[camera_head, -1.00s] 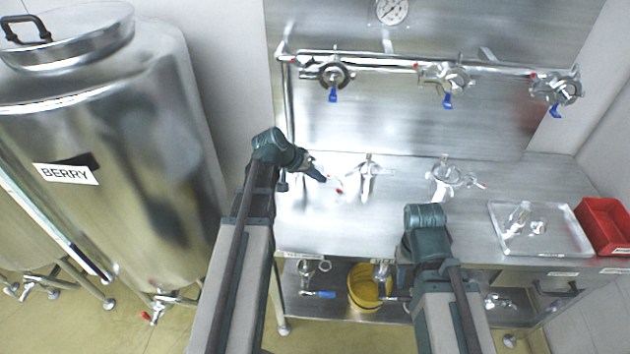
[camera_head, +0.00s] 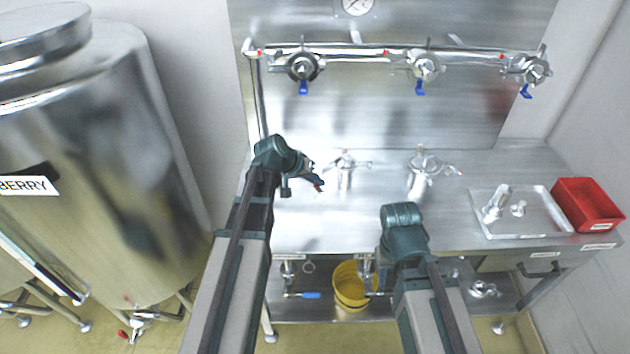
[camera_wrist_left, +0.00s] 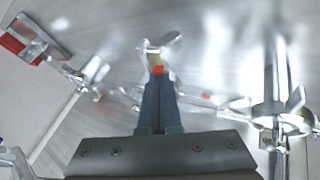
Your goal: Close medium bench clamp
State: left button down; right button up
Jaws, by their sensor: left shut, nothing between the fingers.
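Silver bench clamps with small red-tipped handles stand on the steel bench top (camera_head: 320,225). One is at the middle left (camera_head: 345,170) and another further right (camera_head: 422,168) in the head view. I cannot tell by size which is the medium one. My left gripper (camera_head: 318,184) is shut and empty, low over the bench, left of the nearer clamp. In the left wrist view my left gripper's shut fingers (camera_wrist_left: 158,102) point at a red tip (camera_wrist_left: 157,70), with a silver winged clamp part (camera_wrist_left: 160,46) just beyond. Contact is unclear.
A pipe (camera_head: 350,50) with several blue-handled valves runs along the back panel. A steel tray (camera_head: 490,228) and a red bin (camera_head: 588,205) are at the right. A yellow bucket (camera_head: 347,292) is on the lower shelf, and a large tank (camera_head: 110,180) stands left.

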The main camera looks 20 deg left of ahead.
pick_arm(q)
jog(key=shift+s+d+n, duration=0.1)
jog(key=shift+d+n, duration=0.3)
jog(key=shift+d+y, duration=0.2)
jog(key=shift+y, duration=0.1)
jog(key=shift+d+n+t+y, duration=0.4)
jog(key=shift+d+n+t, duration=0.1)
jog(key=shift+d+n, duration=0.3)
jog(key=w+d+n+y, duration=0.6)
jog(key=w+d+n, duration=0.4)
jog(key=w+n, duration=0.1)
jog(key=shift+d+y, duration=0.15)
jog(key=shift+y, duration=0.25)
